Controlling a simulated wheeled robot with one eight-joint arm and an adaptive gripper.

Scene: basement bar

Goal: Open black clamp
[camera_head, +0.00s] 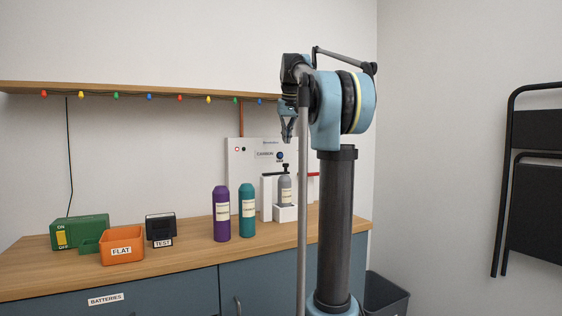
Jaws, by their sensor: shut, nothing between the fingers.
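My gripper (287,133) hangs pointing down from my arm, in front of the white wall panel and above the counter. Its fingers are shut and hold nothing. Below it and slightly left, a small black part (285,168), which looks like the black clamp, sits at the top of a grey bottle (286,188). A short black bar reaches left from it. My gripper is apart from it in the picture. The grey bottle stands upright in a white holder (285,214) against the white panel (245,155). The part is too small to tell whether it is closed.
A purple bottle (222,214) and a teal bottle (247,211) stand left of the holder. An orange FLAT bin (122,246), a black TEST box (160,227) and a green box (80,233) are farther left. A shelf (150,90) with coloured bulbs runs above the counter (190,258).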

